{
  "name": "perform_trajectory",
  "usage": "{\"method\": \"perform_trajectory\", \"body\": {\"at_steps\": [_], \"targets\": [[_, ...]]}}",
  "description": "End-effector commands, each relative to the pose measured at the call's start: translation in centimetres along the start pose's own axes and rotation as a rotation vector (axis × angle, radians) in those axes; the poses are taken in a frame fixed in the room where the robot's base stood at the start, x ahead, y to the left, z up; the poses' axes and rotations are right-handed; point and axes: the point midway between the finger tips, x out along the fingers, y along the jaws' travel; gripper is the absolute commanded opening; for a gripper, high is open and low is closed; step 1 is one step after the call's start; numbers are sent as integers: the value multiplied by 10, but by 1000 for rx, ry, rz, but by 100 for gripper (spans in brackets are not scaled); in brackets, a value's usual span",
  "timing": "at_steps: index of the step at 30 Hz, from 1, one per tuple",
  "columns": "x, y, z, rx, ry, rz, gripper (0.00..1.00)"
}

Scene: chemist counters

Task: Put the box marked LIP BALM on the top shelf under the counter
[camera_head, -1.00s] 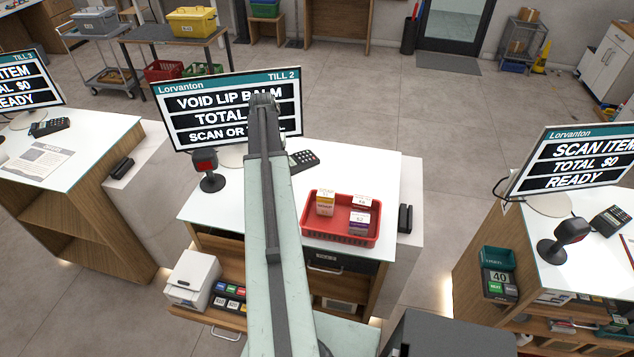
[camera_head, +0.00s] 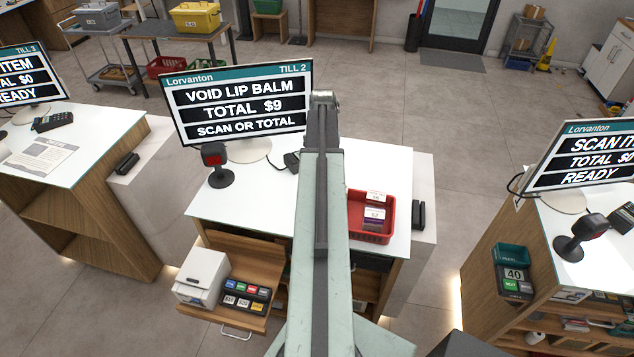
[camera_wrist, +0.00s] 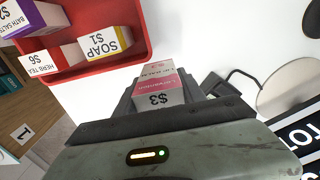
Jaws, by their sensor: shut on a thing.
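In the wrist view my gripper (camera_wrist: 163,92) is shut on a small pink and white box (camera_wrist: 158,84) with a $3 tag. Its other lettering is upside down and small; it seems to read LIP BALM. The box is above the white counter top, beside the red basket. In the head view my arm hides the gripper and the box. The Till 2 counter (camera_head: 385,238) has wooden shelving (camera_head: 368,284) under its top, seen at its front right and partly hidden by my arm. The Till 2 screen (camera_head: 240,100) reads VOID LIP BALM, TOTAL $9.
A red basket (camera_head: 371,237) holding SOAP (camera_wrist: 104,42), HERB TEA and BATH SALTS boxes stands on the counter. A scanner (camera_head: 217,165) stands at left. A pulled-out drawer (camera_head: 250,262) with a white printer (camera_head: 203,277) juts out at front left. Other tills stand on both sides.

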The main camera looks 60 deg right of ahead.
Motion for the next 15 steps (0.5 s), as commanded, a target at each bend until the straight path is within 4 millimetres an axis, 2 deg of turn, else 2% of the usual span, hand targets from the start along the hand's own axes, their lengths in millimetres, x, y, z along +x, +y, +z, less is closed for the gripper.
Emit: {"method": "perform_trajectory", "body": {"at_steps": [1,3,10,15], "targets": [[24,0,0,-1,0,0,5],[37,-1,0,-1,0,0,5],[41,-1,0,-2,0,0,5],[71,-1,0,-2,0,0,5]]}}
